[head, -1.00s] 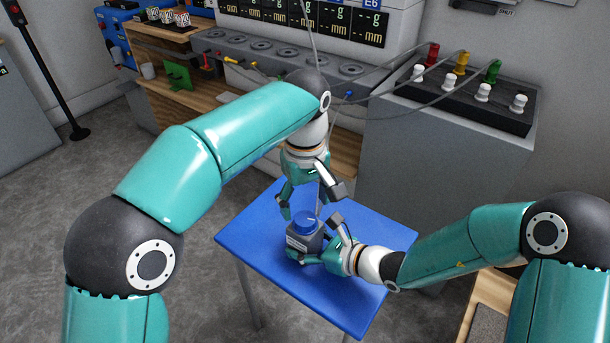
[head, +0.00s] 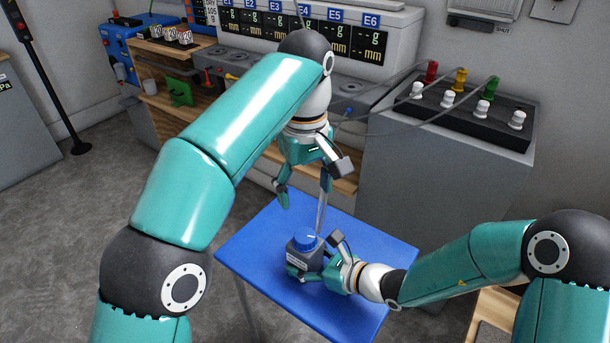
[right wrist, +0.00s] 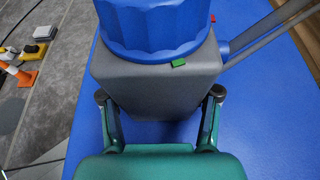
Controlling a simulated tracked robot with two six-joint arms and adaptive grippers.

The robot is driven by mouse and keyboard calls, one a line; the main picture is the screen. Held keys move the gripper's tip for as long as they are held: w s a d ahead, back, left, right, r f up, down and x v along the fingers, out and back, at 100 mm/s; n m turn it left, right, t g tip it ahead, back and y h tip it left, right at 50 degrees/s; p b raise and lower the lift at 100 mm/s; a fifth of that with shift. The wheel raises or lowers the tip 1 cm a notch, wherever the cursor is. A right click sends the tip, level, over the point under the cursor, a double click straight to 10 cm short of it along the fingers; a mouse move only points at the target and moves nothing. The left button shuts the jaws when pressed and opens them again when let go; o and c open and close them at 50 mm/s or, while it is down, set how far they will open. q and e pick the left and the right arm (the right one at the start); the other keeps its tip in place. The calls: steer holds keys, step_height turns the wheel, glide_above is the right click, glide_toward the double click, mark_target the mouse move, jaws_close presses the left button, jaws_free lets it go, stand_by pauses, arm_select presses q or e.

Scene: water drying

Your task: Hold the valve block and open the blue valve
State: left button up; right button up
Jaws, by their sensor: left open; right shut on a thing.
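The grey valve block (head: 302,258) stands on the blue table (head: 262,238), with the round blue valve (head: 305,239) on its top. My right gripper (head: 318,262) is shut on the block from the right. In the right wrist view, its two fingers (right wrist: 160,100) press the sides of the block (right wrist: 155,82), below the ribbed blue valve (right wrist: 150,25). A green mark and a small red mark show near the valve's lower edge. My left gripper (head: 304,195) is open and empty. It points down, above the valve and apart from it.
Grey tubes (right wrist: 275,28) run from the block's side. Behind the table stands a grey cabinet (head: 400,195) with a black panel of white knobs (head: 460,108). A wooden bench with instruments (head: 165,92) is at the back left. The table's right part is clear.

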steer(key=o, duration=1.3)
steer(key=shift+s+d, duration=0.1)
